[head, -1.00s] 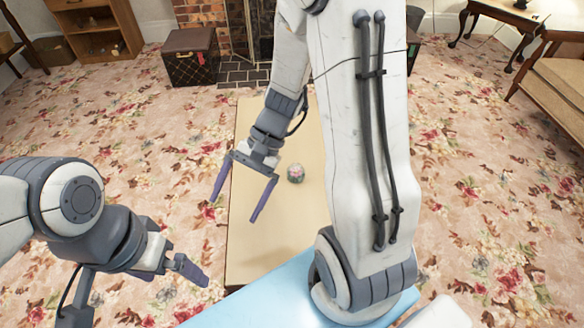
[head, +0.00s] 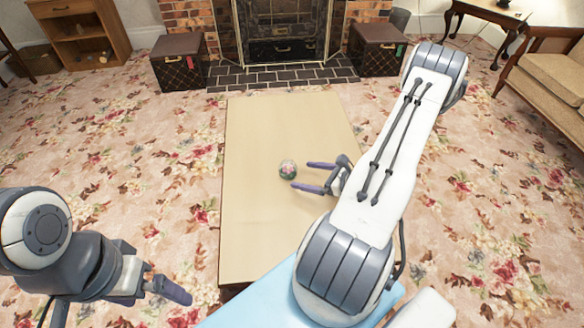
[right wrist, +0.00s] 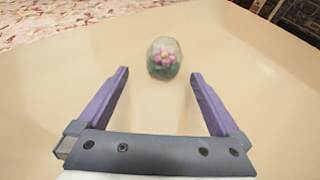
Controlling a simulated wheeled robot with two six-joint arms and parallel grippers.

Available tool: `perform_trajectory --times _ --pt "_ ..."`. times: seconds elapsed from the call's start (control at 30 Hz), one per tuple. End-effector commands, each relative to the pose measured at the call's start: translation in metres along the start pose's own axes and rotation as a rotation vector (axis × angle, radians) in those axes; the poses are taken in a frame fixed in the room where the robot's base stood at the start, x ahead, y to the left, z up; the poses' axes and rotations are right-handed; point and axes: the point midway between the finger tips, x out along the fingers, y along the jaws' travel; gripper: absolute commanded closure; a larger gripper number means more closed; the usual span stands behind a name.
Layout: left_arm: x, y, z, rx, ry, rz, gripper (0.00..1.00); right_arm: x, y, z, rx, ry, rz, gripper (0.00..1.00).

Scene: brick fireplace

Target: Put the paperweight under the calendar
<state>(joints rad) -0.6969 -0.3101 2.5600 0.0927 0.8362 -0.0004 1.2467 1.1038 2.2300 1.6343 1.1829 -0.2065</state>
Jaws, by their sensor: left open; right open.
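The paperweight (head: 288,169) is a small glass dome with pink flowers and green inside. It stands on the long pale wooden table (head: 262,222). My right gripper (head: 307,175) is open, just right of the paperweight, with its fingers pointing left towards it. In the right wrist view the paperweight (right wrist: 164,58) sits ahead of the open fingers (right wrist: 160,80), roughly centred between them and not touched. My left gripper (head: 170,290) is left of the table's near end, over the carpet, empty. No calendar can be made out in these views.
A light blue surface (head: 245,306) lies at the table's near end. The rest of the tabletop is bare. Two dark trunks (head: 180,62) (head: 378,50) flank the brick fireplace beyond. A sofa (head: 550,78) stands at the right.

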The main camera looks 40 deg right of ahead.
Motion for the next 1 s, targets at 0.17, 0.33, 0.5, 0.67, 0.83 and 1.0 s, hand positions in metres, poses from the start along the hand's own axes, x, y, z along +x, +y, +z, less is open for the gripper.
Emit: perform_trajectory --times 0.17,0.33,0.5,0.67,0.83,1.0 --pt "0.005 0.0 0.0 0.0 0.0 0.0 0.0 0.02 0.001 0.001 -0.003 0.0 0.004 0.0" --pt "0.012 -0.001 0.001 0.0 0.0 0.0 0.0 0.039 -0.001 0.003 -0.007 -0.001 0.009 0.0" --pt "0.02 -0.001 0.001 0.0 0.0 0.0 0.0 0.064 -0.004 0.006 -0.005 0.0 0.008 0.0" --pt "0.021 -0.002 0.001 0.0 0.0 0.0 0.0 0.075 -0.004 0.007 -0.004 0.0 0.006 0.0" --pt "0.02 -0.002 0.001 0.0 0.0 0.0 0.0 0.075 -0.004 0.008 -0.004 0.0 0.006 0.0" --pt "0.02 -0.002 0.001 0.0 0.0 0.0 0.0 0.074 -0.004 0.008 -0.003 0.0 0.006 0.54"
